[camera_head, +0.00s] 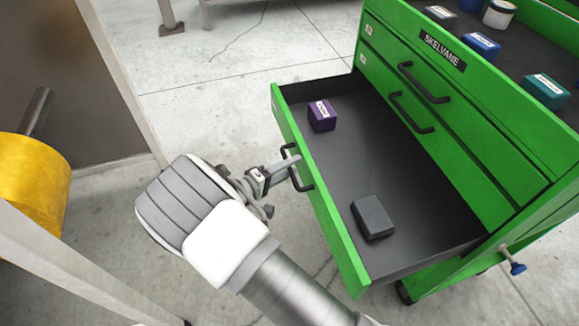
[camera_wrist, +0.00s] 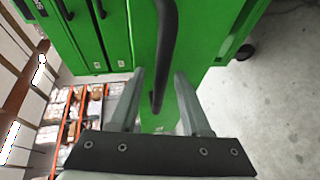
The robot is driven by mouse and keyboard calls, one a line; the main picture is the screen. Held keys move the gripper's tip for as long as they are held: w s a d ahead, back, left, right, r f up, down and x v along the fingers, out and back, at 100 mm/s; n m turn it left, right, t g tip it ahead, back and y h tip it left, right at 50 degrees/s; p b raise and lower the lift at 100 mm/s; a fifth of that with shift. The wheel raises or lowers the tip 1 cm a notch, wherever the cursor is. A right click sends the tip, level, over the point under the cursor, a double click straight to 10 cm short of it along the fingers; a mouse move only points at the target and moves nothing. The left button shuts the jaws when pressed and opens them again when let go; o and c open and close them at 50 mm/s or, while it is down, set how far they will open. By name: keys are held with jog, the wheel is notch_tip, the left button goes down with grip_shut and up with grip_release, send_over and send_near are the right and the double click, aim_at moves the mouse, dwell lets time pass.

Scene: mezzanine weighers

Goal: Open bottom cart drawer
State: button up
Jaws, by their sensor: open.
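The green cart (camera_head: 468,120) has its bottom drawer (camera_head: 325,205) pulled well out, showing its dark interior. A black bar handle (camera_head: 296,168) is on the drawer's green front. My gripper (camera_head: 278,172) is at this handle, outside the drawer front. In the wrist view my gripper (camera_wrist: 160,76) is open, with the black handle (camera_wrist: 168,40) running between its two fingers. Contact between the fingers and the handle cannot be told. A purple box (camera_head: 322,116) and a dark grey box (camera_head: 373,217) lie in the drawer.
Upper drawers with black handles (camera_head: 424,83) are shut. A blue box (camera_head: 481,46), a teal box (camera_head: 546,91) and a white jar (camera_head: 499,14) stand on the cart top. A yellow roll (camera_head: 35,180) is at left. Concrete floor (camera_head: 235,100) is clear behind the drawer.

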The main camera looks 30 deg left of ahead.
jog(key=p+v, duration=0.3)
jog(key=v, duration=1.4)
jog(key=shift+s, duration=0.2)
jog(key=shift+r, duration=0.1)
jog(key=w+d+r+m+g+h, duration=0.3)
jog(key=w+d+r+m+g, duration=0.2)
jog(key=w+d+r+g, duration=0.55)
jog(key=w+d+r+m+g+y, duration=0.15)
jog(key=d+r, duration=0.35)
jog(key=d, duration=0.5)
jog(key=w+d+r+m+g+y, duration=0.1)
jog(key=w+d+r+m+y, duration=0.1)
jog(key=d+r, duration=0.6)
jog(key=s+d+r+m+t+y, duration=0.25)
jog(key=s+d, duration=0.35)
jog(key=d, duration=0.3)
jog(key=s+d+r+m+t+y, duration=0.1)
jog(key=s+d+r+m+y, duration=0.15)
jog(key=s+d, duration=0.45)
notch_tip(320, 180, up, 20)
jog(key=w+d+p, duration=0.1)
jog(key=d+p, duration=0.1)
jog(key=p, duration=1.7)
jog(key=shift+d, duration=0.3)
